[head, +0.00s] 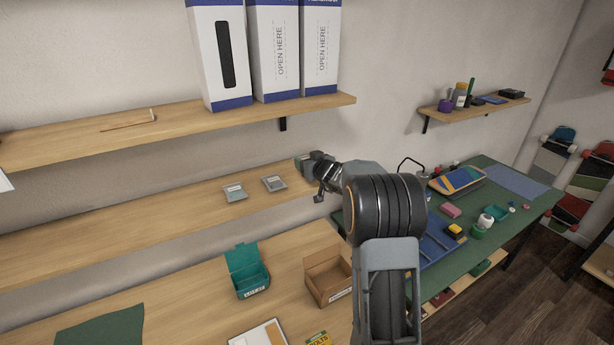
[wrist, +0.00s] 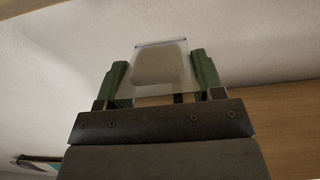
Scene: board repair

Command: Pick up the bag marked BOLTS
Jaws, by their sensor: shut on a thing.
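My gripper (head: 308,166) is at the right end of the middle shelf in the head view, pointing away. In the wrist view, the green fingers of my gripper (wrist: 160,78) are shut on a clear, flat bag (wrist: 161,64) with a greyish block of contents. No marking on this bag can be read, and in the head view I cannot make it out. Two more small grey bags, a left one (head: 235,192) and a right one (head: 274,183), lie flat on the middle shelf left of my gripper. Their labels are too small to read.
The middle shelf (head: 120,229) is otherwise clear. Above it, the top shelf (head: 60,140) carries tall white boxes (head: 272,55). On the bench below stand an open teal box (head: 247,272) and an open cardboard box (head: 328,278). A green table (head: 500,175) with tools stands at right.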

